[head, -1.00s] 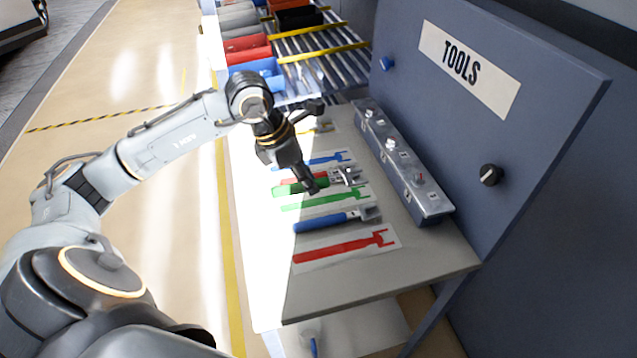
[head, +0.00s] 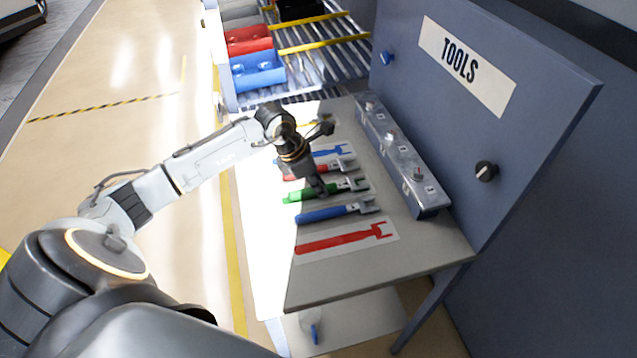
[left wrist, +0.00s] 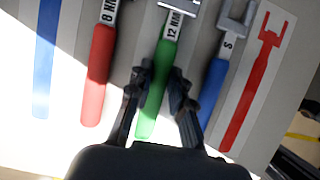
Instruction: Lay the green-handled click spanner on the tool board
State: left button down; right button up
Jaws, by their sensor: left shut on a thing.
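The green-handled click spanner (head: 298,196), marked 12 NM, lies flat at the green outline's place, covering that outline. In the left wrist view its green handle (left wrist: 156,98) runs between my left gripper's fingers. My left gripper (head: 322,192) is shut on this handle from above, close to the surface. The tool board is the grey top (head: 345,268) with painted outlines. A red outline (head: 345,239) and a blue outline (head: 330,151) show bare. Whether the spanner presses fully on the surface I cannot tell. My right gripper is out of view.
A blue-handled spanner (head: 325,214) lies nearer than the green one, and a red-handled spanner (head: 305,171) beyond it, both close by. A grey switch box (head: 405,160) runs along the upright TOOLS panel (head: 540,110).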

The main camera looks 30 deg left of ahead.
pick_arm(q)
jog(key=shift+f, duration=0.15)
jog(key=c, duration=1.2)
grip_release()
jog(key=shift+r, duration=0.2)
jog(key=b+v, duration=0.2)
jog(key=v, duration=1)
